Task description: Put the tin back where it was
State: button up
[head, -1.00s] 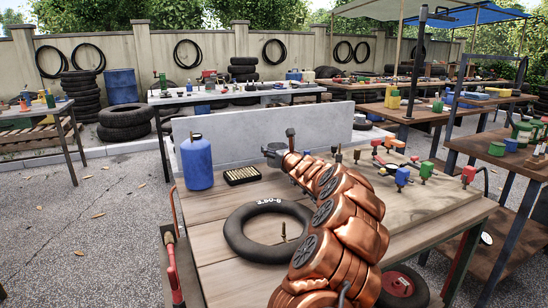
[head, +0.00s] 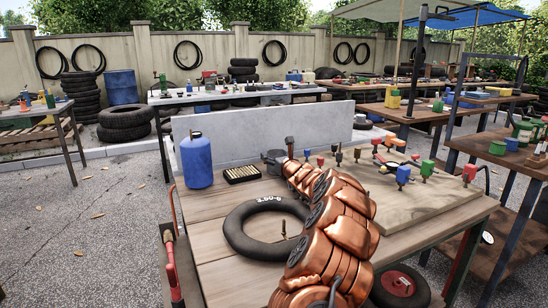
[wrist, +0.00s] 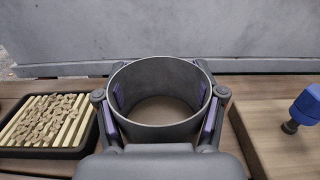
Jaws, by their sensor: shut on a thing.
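The tin (wrist: 156,131) is a dark grey, open-topped round cylinder. In the wrist view it stands upright between the two fingers of my gripper (wrist: 162,96), whose purple pads press on its sides. A brown surface shows inside its rim. In the head view the tin (head: 273,157) is at the back of the wooden bench, right of the black tray, with my gripper (head: 278,160) at it, partly hidden by my copper arm. Whether its base touches the bench top is hidden.
The black tray (head: 242,174) of small tan pieces lies close left of the tin, with a blue bottle (head: 196,162) beyond. A pale upright panel (head: 230,132) stands behind. A blue-topped fitting (wrist: 306,105) on a raised board is at right. A black tube ring (head: 238,241) lies in front.

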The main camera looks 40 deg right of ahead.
jog(key=o, duration=1.1)
jog(key=shift+f, duration=0.1)
jog(key=shift+r, duration=0.25)
jog(key=shift+v, duration=6.05)
